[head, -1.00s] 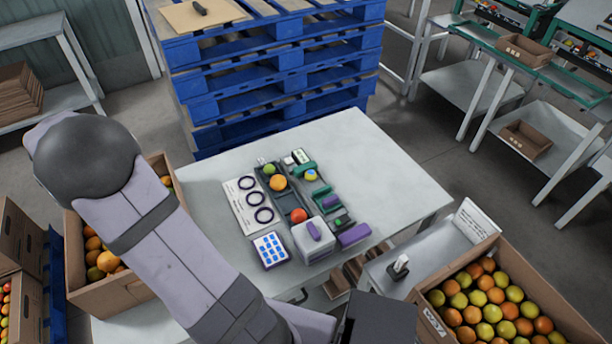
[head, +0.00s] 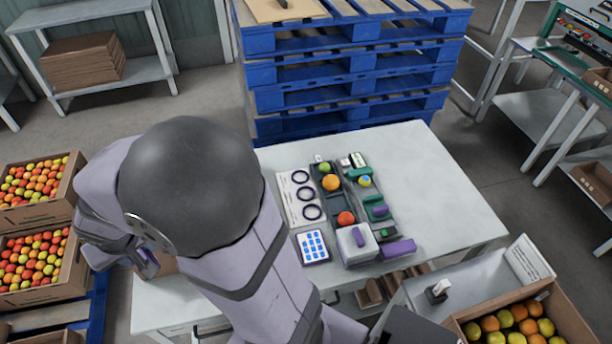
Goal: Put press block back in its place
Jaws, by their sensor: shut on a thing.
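On the table (head: 440,185), a dark tray (head: 336,202) holds a yellow-green fruit, an orange fruit and a red fruit. I cannot tell which spot is the press block's place.
A white card with three dark rings (head: 300,196) and a blue-dotted pad (head: 313,246) lie left of the tray. Green and purple pieces (head: 376,207) lie right of it. Blue pallets (head: 350,75) stand behind the table. Fruit crates (head: 40,264) stand at left. The table's right side is clear.

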